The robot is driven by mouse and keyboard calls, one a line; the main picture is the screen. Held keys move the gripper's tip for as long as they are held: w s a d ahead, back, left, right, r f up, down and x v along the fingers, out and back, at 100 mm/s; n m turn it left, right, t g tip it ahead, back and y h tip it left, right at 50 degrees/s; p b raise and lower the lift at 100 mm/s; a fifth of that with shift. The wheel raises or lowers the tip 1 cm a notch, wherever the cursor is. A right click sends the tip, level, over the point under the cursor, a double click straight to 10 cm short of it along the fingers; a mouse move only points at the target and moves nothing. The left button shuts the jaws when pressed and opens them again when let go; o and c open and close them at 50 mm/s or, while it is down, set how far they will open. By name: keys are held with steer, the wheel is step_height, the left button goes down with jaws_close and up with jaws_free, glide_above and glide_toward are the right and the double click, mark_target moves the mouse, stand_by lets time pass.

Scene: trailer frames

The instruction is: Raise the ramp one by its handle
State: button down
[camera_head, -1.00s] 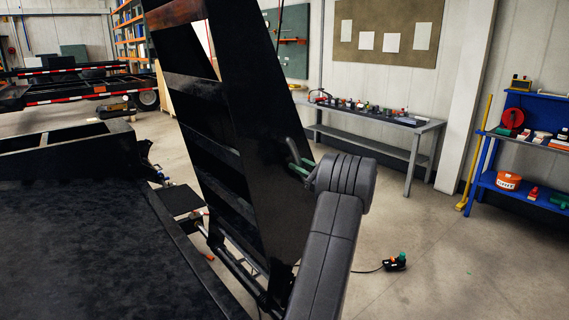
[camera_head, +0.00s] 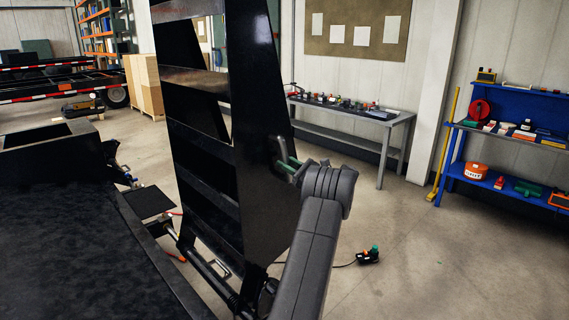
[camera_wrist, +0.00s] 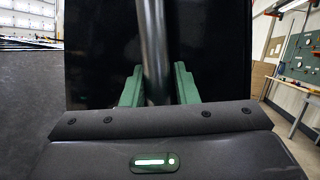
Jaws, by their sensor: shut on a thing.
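The ramp (camera_head: 262,130) is a tall black ladder-like frame with cross slats, standing steeply, close to upright, at the trailer's edge. In the wrist view its dark face (camera_wrist: 215,60) fills the middle. The handle is a dark round bar (camera_wrist: 154,50) in the wrist view, running up between the green fingers. My gripper (camera_wrist: 158,88) is shut on this handle. In the head view my gripper (camera_head: 288,164) is at the ramp's right side, partly hidden by my grey wrist. The ramp's lower hinge end is partly hidden by my arm.
The black trailer deck (camera_head: 80,250) lies at the left. A grey workbench (camera_head: 350,145) with small tools stands behind the ramp at the wall. A blue shelf (camera_head: 500,180) is at the right. A small black device (camera_head: 368,257) with a cable lies on the open concrete floor.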

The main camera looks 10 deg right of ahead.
steer(key=c, duration=1.5)
jaws_free()
steer(key=shift+w+d+r+t+h, duration=0.2)
steer(key=shift+d+t+h, duration=0.1)
steer(key=shift+d, duration=0.3)
steer(key=o, duration=0.3)
steer(key=shift+w+d+f+m, duration=0.3)
steer(key=shift+d+f, duration=0.1)
steer(key=shift+d, duration=0.05)
steer(key=shift+s+a+f, duration=0.1)
steer(key=shift+s+a, duration=0.05)
steer(key=b+v, duration=0.3)
steer(key=v, duration=1)
steer(key=shift+s+f, duration=0.2)
